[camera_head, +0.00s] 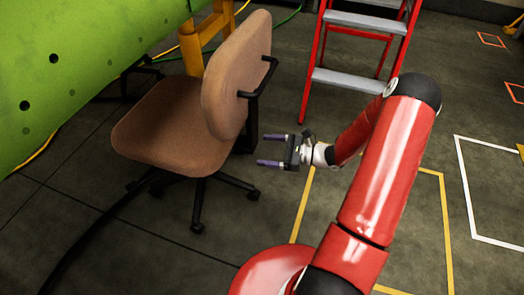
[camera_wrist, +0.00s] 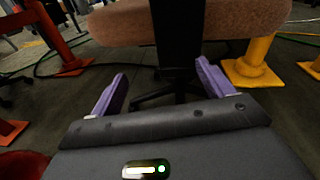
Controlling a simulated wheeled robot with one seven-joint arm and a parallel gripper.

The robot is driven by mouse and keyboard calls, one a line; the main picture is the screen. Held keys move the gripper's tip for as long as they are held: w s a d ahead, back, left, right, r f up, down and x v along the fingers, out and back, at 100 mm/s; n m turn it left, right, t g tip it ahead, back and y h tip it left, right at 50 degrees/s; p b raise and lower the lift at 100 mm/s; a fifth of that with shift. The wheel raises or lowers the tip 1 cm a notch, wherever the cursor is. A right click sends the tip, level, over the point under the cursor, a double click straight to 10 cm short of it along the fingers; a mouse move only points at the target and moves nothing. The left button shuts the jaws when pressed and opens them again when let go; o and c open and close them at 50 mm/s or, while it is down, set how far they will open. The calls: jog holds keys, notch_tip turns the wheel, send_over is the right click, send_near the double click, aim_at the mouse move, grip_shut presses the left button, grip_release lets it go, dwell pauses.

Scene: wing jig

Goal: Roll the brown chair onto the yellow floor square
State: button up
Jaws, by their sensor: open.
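The brown chair (camera_head: 165,125) stands upright at the left centre in the head view, on a black wheeled base. Its backrest (camera_head: 238,75) is on the side towards my gripper, with a black armrest-like bar. My gripper (camera_head: 265,150) is open and empty, its two purple fingers pointing at the chair just right of the backrest's lower part. In the wrist view the gripper (camera_wrist: 160,90) faces the chair's black upright support (camera_wrist: 180,40), which stands beyond and between the fingers. The brown underside edge (camera_wrist: 120,24) shows above. The yellow floor square (camera_head: 447,225) is outlined at the right, partly hidden by my arm.
A large green panel (camera_head: 70,60) on a yellow stand (camera_head: 192,45) is left and behind the chair. A red stepladder (camera_head: 318,75) stands at the back. A white floor square (camera_head: 465,185) lies far right. Cables (camera_head: 85,240) run along the floor by the chair.

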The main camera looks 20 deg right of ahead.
aim_at(249, 145)
jog(key=f+m+t, duration=0.1)
jog(key=w+d+f+m+t, duration=0.1)
jog(key=shift+w+d+f+m, duration=0.15)
jog(key=shift+w+f+m, duration=0.15)
jog(key=shift+b+x, duration=0.3)
jog(key=shift+x, duration=3.65)
jog(key=shift+c, duration=0.3)
grip_shut()
